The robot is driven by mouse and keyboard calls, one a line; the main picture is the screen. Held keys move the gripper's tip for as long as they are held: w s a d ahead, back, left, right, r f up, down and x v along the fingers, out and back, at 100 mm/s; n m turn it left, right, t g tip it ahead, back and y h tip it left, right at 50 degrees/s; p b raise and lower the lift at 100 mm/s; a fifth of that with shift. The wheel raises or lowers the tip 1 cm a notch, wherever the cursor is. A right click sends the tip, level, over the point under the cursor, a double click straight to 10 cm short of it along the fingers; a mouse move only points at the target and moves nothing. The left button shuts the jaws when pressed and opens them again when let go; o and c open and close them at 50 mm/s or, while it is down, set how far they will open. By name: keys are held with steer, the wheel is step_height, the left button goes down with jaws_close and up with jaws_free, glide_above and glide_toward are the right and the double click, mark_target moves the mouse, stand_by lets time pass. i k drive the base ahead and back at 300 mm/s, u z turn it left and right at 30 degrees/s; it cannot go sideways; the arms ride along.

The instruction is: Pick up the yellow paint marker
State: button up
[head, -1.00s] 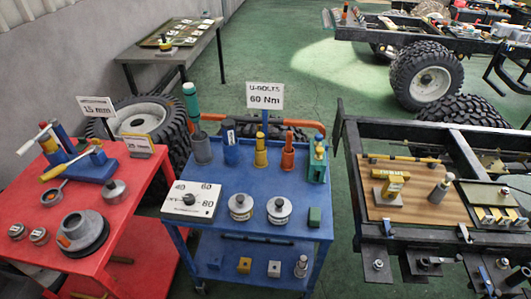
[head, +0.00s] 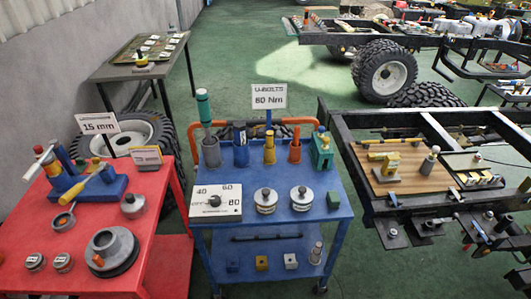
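A thin yellow stick (head: 394,141), which looks like the paint marker, lies along the back edge of a wooden board (head: 436,176) on the black chassis frame at the right. It is small in the picture, so I cannot be sure of it. A yellow block-like piece (head: 385,163) stands in front of it on the board. A yellow upright cylinder (head: 269,149) stands at the back of the blue cart. My gripper is not in view.
The blue cart (head: 275,217) carries a white dial box (head: 215,203), metal pots and coloured holders. A red table (head: 165,252) with tools stands at the left. The black chassis frame (head: 345,152) is at the right. Green floor (head: 240,50) is open behind.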

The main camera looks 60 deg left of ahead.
mark_target(270, 134)
steer(key=k, duration=1.2)
steer(key=u, duration=2.25)
steer(key=i, duration=1)
steer(key=z, duration=0.15)
